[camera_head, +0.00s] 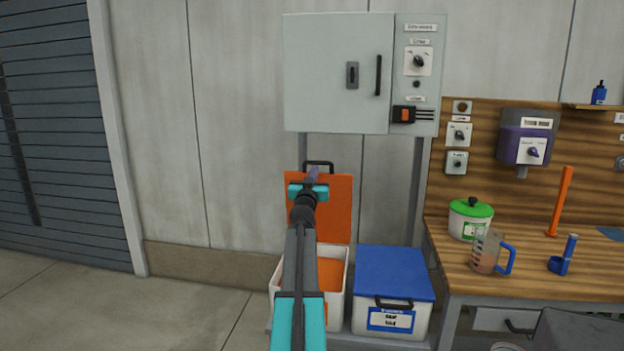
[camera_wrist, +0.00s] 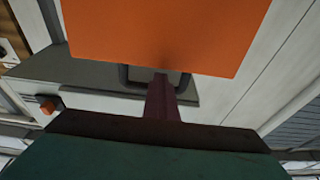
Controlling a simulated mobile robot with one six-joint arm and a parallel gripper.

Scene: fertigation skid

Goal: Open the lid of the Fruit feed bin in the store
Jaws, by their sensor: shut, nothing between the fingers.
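A white bin (camera_head: 339,290) with an orange lid (camera_head: 336,205) stands low by the wall. Its lid is raised, standing about upright behind the bin's opening, and orange contents show inside. A black handle (camera_head: 318,164) is at the lid's top edge; it also shows in the wrist view (camera_wrist: 125,78). My gripper (camera_head: 312,174) is in front of the lid, just below the handle in the head view. It is shut and empty, its fingers (camera_wrist: 162,98) close to the handle. Whether they touch, I cannot tell. My arm covers the bin's front, so its label is hidden.
A white bin with a shut blue lid (camera_head: 393,270) stands right beside it; its label is too small to read. A grey control cabinet (camera_head: 338,75) hangs above. A wooden bench (camera_head: 540,270) with a pot and jug is at right. Floor at left is clear.

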